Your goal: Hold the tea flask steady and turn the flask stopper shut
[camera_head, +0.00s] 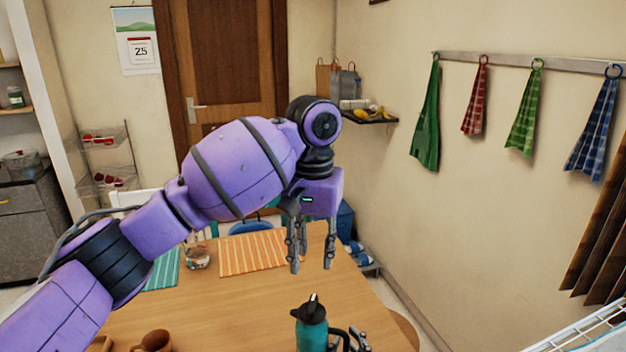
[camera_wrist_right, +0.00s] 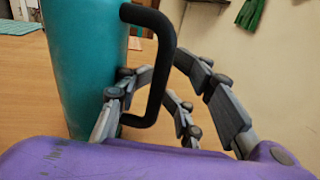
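The teal tea flask (camera_head: 311,337) stands upright on the table, cut off by the bottom edge of the head view. Its black stopper (camera_head: 310,309) sits on top, with a small raised spout. The flask body (camera_wrist_right: 88,60) and its black handle (camera_wrist_right: 160,70) also show in the right wrist view. My left gripper (camera_head: 311,268) is open, empty and pointing down, above and beyond the flask. My right gripper (camera_wrist_right: 165,105) is open beside the flask, with the handle between its fingers; I see no clear grip on it. In the head view it is mostly cut off.
The wooden table (camera_head: 220,305) carries an orange striped mat (camera_head: 252,253), a teal mat (camera_head: 163,270), a glass (camera_head: 197,257) and a brown mug (camera_head: 155,341). A wall with hanging towels (camera_head: 426,120) is on the right.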

